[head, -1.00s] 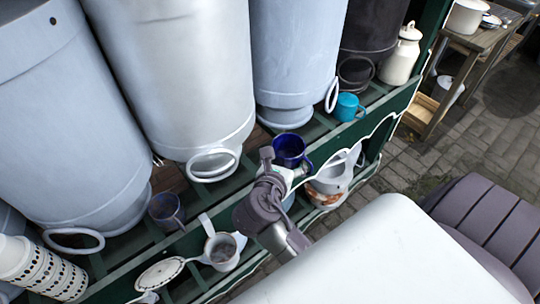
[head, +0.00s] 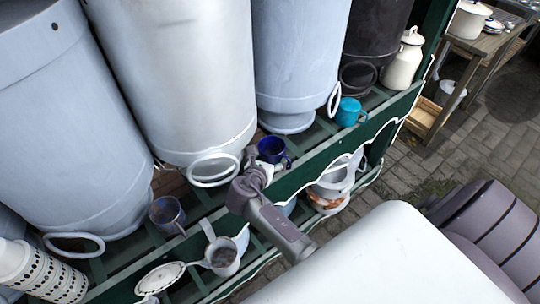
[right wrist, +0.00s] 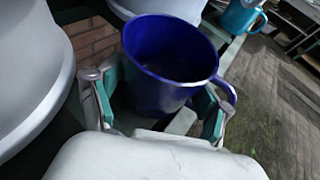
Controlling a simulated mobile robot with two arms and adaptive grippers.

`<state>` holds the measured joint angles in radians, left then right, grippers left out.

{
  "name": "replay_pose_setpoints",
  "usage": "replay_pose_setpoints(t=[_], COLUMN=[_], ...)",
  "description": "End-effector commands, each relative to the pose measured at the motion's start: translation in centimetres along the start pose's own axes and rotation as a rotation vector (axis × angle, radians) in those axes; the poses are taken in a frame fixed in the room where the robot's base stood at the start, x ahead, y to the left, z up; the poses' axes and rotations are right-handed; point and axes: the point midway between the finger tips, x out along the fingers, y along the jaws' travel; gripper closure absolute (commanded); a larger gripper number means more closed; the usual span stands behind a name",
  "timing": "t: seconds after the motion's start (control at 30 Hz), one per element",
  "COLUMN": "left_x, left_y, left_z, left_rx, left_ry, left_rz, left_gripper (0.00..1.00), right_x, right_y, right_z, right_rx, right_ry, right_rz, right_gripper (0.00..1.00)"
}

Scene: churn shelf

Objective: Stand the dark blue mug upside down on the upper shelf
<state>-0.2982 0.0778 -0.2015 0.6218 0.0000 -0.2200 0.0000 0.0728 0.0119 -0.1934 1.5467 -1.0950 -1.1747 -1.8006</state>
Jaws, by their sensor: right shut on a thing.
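The dark blue mug (head: 272,150) is at the front of the upper shelf (head: 318,138), between two big churns. It is mouth up, and its open top and inside show in both views. My right gripper (head: 260,162) is shut on it. In the right wrist view, the mug (right wrist: 165,75) sits between the two fingers of the gripper (right wrist: 158,108), with its handle at the right finger. I cannot tell whether its base touches the shelf slats. My left gripper is not in view.
Large grey churns (head: 180,70) fill the back of the upper shelf. A turquoise mug (head: 350,112) and a cream can (head: 404,60) stand to the right, a grey-blue mug (head: 167,213) to the left. A jug (head: 222,252) and pots are on the lower shelf.

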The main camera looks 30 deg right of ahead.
Motion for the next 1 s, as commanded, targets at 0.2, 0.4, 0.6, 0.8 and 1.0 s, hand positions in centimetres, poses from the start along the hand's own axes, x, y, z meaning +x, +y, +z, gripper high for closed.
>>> replay_pose_setpoints(t=[0.2,0.4,0.6,0.8,1.0], left_x=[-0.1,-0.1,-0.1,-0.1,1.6], left_y=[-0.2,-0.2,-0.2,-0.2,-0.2], left_z=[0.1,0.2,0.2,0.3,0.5], left_rx=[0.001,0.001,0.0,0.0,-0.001], left_ry=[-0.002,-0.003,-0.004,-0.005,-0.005], left_rz=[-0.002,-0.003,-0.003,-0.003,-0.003], left_gripper=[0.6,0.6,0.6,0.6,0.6], right_x=[0.1,0.1,0.1,0.1,0.4], right_y=[0.0,0.0,0.0,0.0,0.0], right_z=[-0.2,-0.3,-0.3,-0.3,-1.0], right_rx=[0.001,0.001,0.0,0.0,0.002], right_ry=[-0.002,-0.001,0.0,0.0,-0.001], right_rz=[0.0,0.0,0.0,0.0,0.001], right_gripper=[0.71,0.12,0.0,0.0,0.0])
